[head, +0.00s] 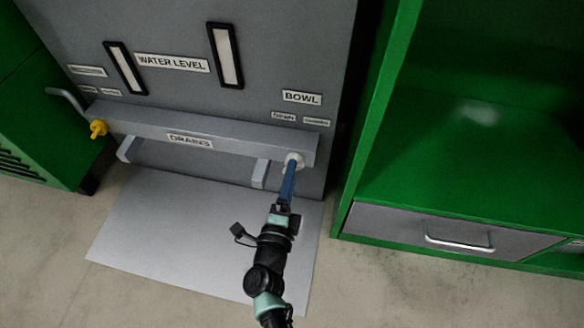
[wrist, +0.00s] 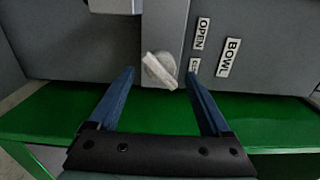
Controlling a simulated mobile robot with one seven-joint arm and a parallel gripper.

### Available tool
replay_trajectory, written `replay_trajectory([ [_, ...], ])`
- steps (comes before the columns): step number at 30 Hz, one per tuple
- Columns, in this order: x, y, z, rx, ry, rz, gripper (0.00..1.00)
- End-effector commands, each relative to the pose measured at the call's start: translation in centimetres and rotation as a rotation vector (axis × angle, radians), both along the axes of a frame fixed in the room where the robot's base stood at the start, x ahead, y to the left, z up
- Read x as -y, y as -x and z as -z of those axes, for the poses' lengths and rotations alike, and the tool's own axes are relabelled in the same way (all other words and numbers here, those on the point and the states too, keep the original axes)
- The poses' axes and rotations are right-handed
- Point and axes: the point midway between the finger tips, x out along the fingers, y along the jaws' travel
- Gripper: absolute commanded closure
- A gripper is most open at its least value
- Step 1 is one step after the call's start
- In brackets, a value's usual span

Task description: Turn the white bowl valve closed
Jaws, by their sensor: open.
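The white bowl valve (head: 293,159) sits at the right end of the grey drain bar, below the BOWL label (head: 302,97). In the wrist view the valve (wrist: 160,70) shows a flat white handle on a round base, its long side running slantwise. My gripper (head: 289,171) reaches up to the valve from below in the head view. In the wrist view my gripper (wrist: 160,74) is open, with one blue finger on each side of the handle and visible gaps. I cannot tell whether the tips reach past the handle. The fingers partly cover the valve in the head view.
The grey drain bar (head: 190,139) carries a DRAINS label and a yellow valve (head: 98,128) at its left end. A green cabinet (head: 440,150) with a grey drawer (head: 400,226) stands close on the right. A pale sheet (head: 170,235) lies on the floor.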

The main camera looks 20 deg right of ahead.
Motion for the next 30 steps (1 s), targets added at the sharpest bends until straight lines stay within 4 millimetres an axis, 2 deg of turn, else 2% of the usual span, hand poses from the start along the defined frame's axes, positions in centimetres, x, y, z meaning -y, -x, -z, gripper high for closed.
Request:
replay_trajectory([
  [1,-0.8,1.0,-0.5,-0.004,-0.001,-0.004,0.18],
  [9,-4.1,5.9,-0.5,-0.002,0.0,-0.003,0.18],
  [15,-5.6,8.2,-0.2,-0.001,-0.001,-0.003,0.18],
  [30,-6.0,8.8,-0.1,0.001,0.0,-0.001,0.18],
])
